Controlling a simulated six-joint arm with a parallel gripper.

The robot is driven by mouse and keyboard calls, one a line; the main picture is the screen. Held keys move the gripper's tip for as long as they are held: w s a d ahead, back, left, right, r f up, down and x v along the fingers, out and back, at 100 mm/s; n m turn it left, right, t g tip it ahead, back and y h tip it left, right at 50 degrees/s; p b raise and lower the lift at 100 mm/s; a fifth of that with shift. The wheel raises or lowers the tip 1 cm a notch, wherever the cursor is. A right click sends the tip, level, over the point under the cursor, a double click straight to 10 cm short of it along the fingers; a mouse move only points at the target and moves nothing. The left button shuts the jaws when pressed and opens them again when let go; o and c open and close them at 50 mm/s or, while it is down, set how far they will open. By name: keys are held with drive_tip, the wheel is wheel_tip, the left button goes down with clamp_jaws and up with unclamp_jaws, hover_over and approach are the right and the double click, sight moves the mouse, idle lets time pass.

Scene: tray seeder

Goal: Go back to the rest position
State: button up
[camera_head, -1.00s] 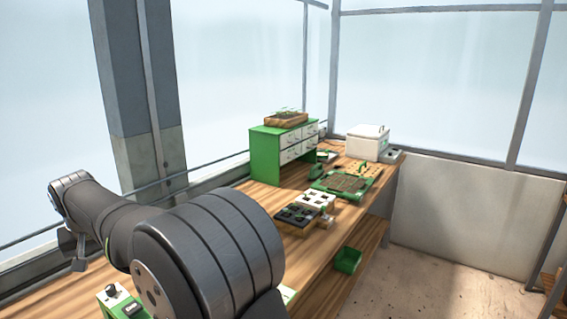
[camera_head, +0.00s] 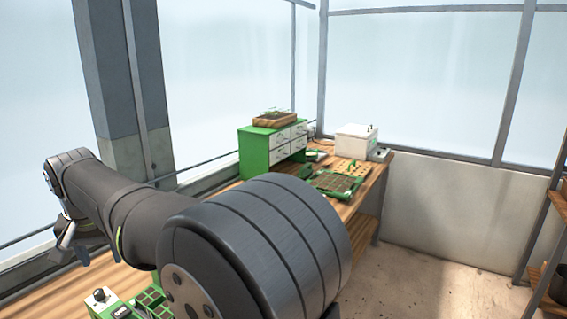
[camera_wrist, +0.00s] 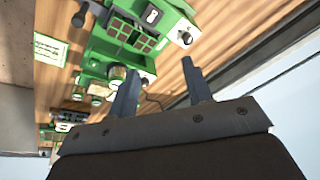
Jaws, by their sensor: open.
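My gripper (camera_wrist: 158,88) shows in the wrist view with its two dark fingers apart and nothing between them. It is in the air above the wooden bench (camera_wrist: 165,85). A green machine (camera_wrist: 118,35) with a dark grid, a switch and a knob lies beyond the fingers in that view. Part of a green device with a knob (camera_head: 103,300) shows below my arm.
A green drawer cabinet (camera_head: 253,155) carries a wooden planter (camera_head: 275,119). A white box (camera_head: 355,142) and a green-framed tray (camera_head: 338,195) stand at the bench's far end. A grey post (camera_head: 118,80) rises behind my arm.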

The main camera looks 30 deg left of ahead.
drive_tip(key=w+d+r+m+h, duration=0.15)
drive_tip(key=d+m, duration=0.45)
drive_tip(key=d, duration=0.6)
drive_tip(key=n+y, duration=0.3)
drive_tip(key=n, duration=0.7)
approach(98, 291)
drive_tip(key=shift+h, duration=0.25)
drive_tip(key=x, duration=0.8)
drive_tip(key=shift+a, duration=0.2)
drive_tip(key=shift+a+f, duration=0.2)
drive_tip(key=shift+f, duration=0.1)
drive_tip(key=m+t, duration=0.1)
drive_tip(key=m, duration=0.2)
drive_tip(key=m+t+h, duration=0.1)
drive_tip(key=m, duration=0.2)
drive_tip(key=shift+s, duration=0.15)
drive_tip(key=m+h, duration=0.1)
drive_tip(key=m, duration=0.2)
drive_tip(key=m+t+h, duration=0.1)
drive_tip(key=m, duration=0.2)
drive_tip(key=shift+a+r, duration=0.1)
drive_tip(key=shift+a, duration=0.05)
